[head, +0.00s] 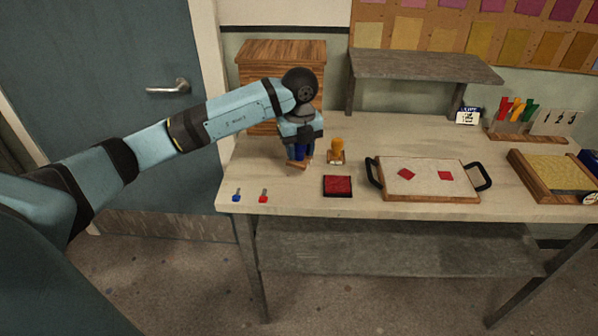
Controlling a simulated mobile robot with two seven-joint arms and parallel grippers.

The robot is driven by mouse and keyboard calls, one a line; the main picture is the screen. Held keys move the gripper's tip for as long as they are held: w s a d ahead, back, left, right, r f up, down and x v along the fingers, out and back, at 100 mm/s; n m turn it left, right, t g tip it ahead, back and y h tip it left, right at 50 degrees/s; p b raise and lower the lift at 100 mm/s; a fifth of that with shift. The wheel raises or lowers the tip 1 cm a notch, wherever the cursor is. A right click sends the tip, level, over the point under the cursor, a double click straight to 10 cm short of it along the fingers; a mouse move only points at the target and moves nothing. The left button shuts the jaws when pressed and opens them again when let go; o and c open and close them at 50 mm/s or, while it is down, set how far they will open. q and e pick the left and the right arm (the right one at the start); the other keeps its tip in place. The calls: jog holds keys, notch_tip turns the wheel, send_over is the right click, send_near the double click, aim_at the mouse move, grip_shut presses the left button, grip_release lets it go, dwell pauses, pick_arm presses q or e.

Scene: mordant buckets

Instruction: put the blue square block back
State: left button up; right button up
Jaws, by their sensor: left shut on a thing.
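My left gripper (299,148) is over the left part of the table, in front of the wooden cabinet. It points down and is shut on the blue square block (297,166), whose wooden base shows under the fingers. Blue shows between and beside the fingers; the rest of the block is hidden by the gripper. I cannot tell whether the base touches the table. A similar block with an orange-yellow handle (337,148) stands upright on a wooden base just to the right. My right gripper is not in view.
A red pad (338,186) lies in front. A black-handled tray (428,194) holds two red pieces. Small blue (236,197) and red (263,197) items lie near the front left edge. The wooden cabinet (258,60) and a grey raised shelf (425,67) stand behind.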

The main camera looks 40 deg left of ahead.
pick_arm(q)
jog(key=shift+f, duration=3.75)
jog(key=o, duration=0.7)
jog(key=shift+f, duration=0.15)
jog(key=shift+o, duration=0.2)
